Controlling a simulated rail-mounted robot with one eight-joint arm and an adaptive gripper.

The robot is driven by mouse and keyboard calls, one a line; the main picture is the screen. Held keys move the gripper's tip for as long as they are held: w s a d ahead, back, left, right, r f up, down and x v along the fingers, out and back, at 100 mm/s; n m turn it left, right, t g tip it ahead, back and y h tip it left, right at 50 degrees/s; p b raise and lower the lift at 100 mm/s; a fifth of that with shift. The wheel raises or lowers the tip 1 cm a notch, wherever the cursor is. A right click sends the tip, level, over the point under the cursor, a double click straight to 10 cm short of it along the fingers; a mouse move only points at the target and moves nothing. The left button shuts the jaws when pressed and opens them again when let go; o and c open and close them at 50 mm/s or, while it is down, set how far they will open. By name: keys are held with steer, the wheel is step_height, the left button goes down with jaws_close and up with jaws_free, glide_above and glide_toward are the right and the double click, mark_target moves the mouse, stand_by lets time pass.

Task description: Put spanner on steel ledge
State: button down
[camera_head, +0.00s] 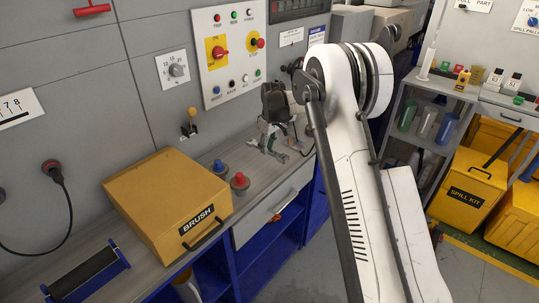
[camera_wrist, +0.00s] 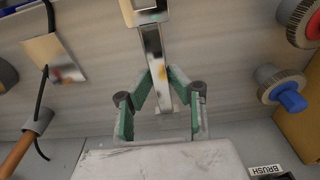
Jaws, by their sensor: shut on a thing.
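The spanner (camera_wrist: 154,52) is a shiny steel bar in the wrist view. It runs from the top edge down between the fingertips. My gripper (camera_wrist: 160,84) has green-lined fingers closed on it from both sides. In the head view my gripper (camera_head: 266,140) is low over the steel ledge (camera_head: 268,174), below the control panel. The ledge's grey surface also fills the background of the wrist view (camera_wrist: 95,100). The spanner is hard to make out in the head view, and I cannot tell whether it touches the ledge.
A yellow BRUSH box (camera_head: 160,190) stands on the ledge to the left. A shiny plate (camera_wrist: 55,60) and a wooden-handled tool (camera_wrist: 20,150) lie left in the wrist view.

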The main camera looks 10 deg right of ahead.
mark_target(269, 160)
steer(key=shift+w+d+f, duration=0.4)
steer(key=shift+d+f, duration=0.15)
steer(key=shift+f+p, duration=0.35)
steer(key=shift+f, duration=1.5)
steer(key=shift+f, duration=0.15)
steer(key=c, duration=1.6)
jaws_free()
